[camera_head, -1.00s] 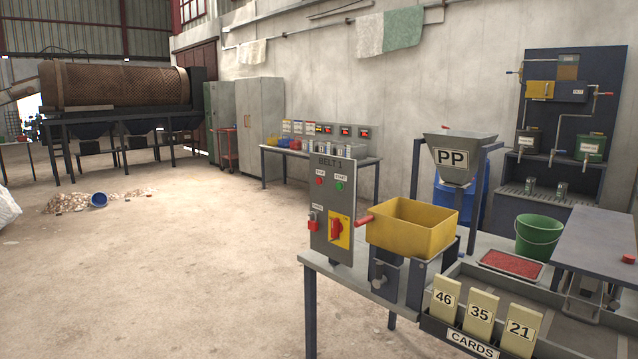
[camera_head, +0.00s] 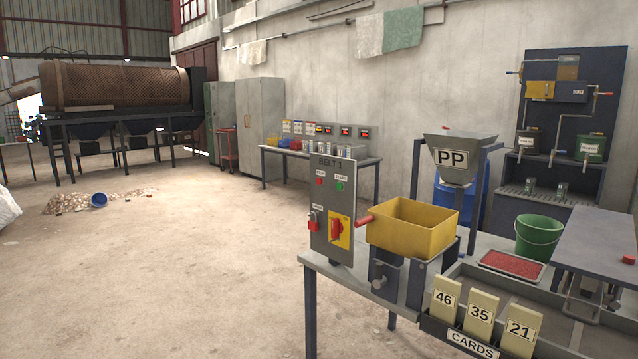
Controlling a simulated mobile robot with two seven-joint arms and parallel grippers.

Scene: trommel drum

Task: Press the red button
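A small round red button (camera_head: 320,181) is on the upper left of the grey upright BELT 1 panel (camera_head: 327,255). A green button (camera_head: 340,186) is to its right. Lower on the same panel are a red rotary switch (camera_head: 336,229) on a yellow plate and a small red part (camera_head: 313,226) at the left edge. Another small red piece (camera_head: 628,259) lies on the grey table at the far right; I cannot tell whether it is a button. Neither of my grippers is in view.
A yellow bin (camera_head: 425,237) with a red handle stands beside the panel. Numbered cards (camera_head: 480,312), a red tray (camera_head: 511,264) and a green bucket (camera_head: 538,238) are on the bench to the right. The floor (camera_head: 190,260) at left is open, with rubble (camera_head: 72,203) farther back.

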